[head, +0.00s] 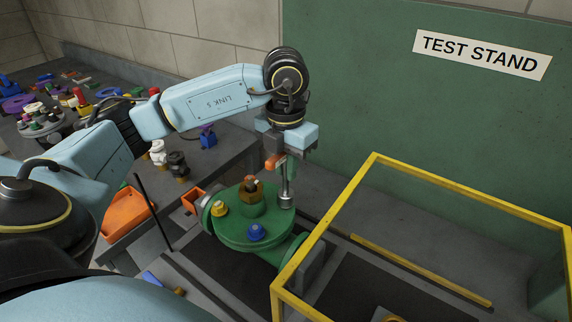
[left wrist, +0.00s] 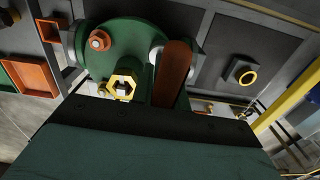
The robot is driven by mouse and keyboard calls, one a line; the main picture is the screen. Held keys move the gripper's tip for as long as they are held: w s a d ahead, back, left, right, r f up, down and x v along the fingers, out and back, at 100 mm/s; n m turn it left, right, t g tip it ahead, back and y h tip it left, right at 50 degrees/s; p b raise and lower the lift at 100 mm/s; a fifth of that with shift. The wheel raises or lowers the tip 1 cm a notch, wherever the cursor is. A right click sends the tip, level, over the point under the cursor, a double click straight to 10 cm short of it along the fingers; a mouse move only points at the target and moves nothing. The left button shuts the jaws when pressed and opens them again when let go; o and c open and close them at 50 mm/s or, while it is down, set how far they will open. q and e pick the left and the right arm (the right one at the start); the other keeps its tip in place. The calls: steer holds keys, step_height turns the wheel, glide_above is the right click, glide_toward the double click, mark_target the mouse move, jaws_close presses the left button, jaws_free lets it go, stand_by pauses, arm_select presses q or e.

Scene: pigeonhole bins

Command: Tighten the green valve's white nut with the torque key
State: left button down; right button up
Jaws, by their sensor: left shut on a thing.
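The green valve (head: 240,232) stands on the bench with a yellow nut (head: 219,209), a blue nut (head: 256,232) and a brown centre fitting (head: 251,187) on top. My left gripper (head: 284,152) is shut on the torque key (head: 285,184) above the valve's right side. The key's grey shaft points down, and its socket end is at the valve's right rim. I cannot make out the white nut; the socket may cover it. The left wrist view shows the valve (left wrist: 125,22), the yellow nut (left wrist: 122,86) and the key's orange-brown handle (left wrist: 175,72). My right gripper is out of view.
A yellow frame (head: 325,205) stands close to the valve's right. A table (head: 215,160) with many loose parts is at the left, with an orange bin (head: 127,214) at its front. A green "TEST STAND" panel (head: 350,90) rises behind.

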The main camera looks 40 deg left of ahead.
arm_select(q)
steer(key=shift+r, duration=0.2)
steer(key=shift+r+p, duration=0.35)
steer(key=shift+r, duration=0.05)
steer(key=shift+r, duration=0.1)
steer(key=shift+r+p, duration=2.2)
steer(key=shift+r, duration=0.75)
steer(key=shift+f, duration=0.1)
steer(key=n+p, duration=0.1)
steer(key=n, duration=0.6)
steer(key=shift+n, duration=0.4)
